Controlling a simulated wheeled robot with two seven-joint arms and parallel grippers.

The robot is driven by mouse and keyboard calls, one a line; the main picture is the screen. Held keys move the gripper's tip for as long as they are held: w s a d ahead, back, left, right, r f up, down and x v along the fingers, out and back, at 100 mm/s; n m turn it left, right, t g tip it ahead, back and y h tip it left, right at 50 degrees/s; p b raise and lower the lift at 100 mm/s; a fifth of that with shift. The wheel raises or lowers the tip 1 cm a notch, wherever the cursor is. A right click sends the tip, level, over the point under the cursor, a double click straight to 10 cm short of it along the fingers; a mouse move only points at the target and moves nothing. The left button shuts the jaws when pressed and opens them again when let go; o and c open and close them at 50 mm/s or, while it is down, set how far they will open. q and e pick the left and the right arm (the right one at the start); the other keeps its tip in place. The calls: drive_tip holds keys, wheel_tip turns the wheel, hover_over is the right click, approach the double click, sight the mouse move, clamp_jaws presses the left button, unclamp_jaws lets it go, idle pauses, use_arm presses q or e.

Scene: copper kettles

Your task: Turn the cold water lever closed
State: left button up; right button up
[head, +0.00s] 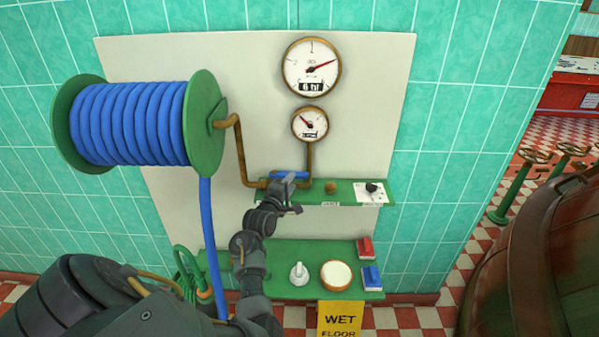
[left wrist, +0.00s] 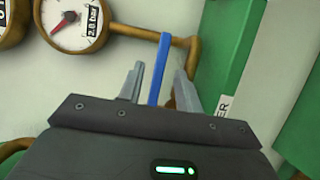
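The cold water lever is a blue bar (head: 290,175) on the brown pipe above the upper green shelf. In the head view it lies roughly level, partly hidden by my left gripper (head: 288,187). In the left wrist view the blue lever (left wrist: 161,66) stands between the two fingers of the left gripper (left wrist: 158,84). The fingers are apart, with small gaps beside the lever, so the gripper looks open around it. My right gripper is not in view.
A green reel (head: 206,123) of blue hose is at the left. Two gauges (head: 311,67) (head: 309,124) are above the lever. The upper shelf (head: 352,186) carries a small black knob (head: 372,187). A lower shelf (head: 320,255) holds small items. A copper kettle (head: 545,260) stands at the right.

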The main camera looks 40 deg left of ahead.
sight(299, 173)
use_arm(q)
drive_tip(key=p+x, duration=0.1)
drive_tip(key=x, duration=0.6)
drive_tip(key=shift+w, duration=0.3)
drive_tip(key=shift+f, duration=0.1)
clamp_jaws()
